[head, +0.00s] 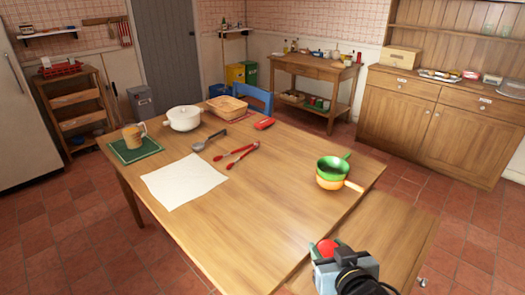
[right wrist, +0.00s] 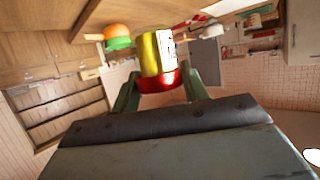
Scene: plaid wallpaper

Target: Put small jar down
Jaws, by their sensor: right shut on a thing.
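The small jar shows in the right wrist view (right wrist: 152,55) as a yellow body with a pale label and a red lid. That view is upside down, so the lid is on the jar's upper side. My right gripper (right wrist: 160,82) is shut on the jar, one finger on each side. In the head view only the red lid (head: 326,248) shows, in front of my right gripper (head: 331,246), near the front right edge of the wooden table (head: 255,200). The gripper hides the jar's body there. I cannot tell the gap beneath it. My left gripper is not in view.
Green and orange pans (head: 331,181) are stacked at the table's right side. The table's front middle is bare. A lower wooden surface (head: 385,235) adjoins its right edge.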

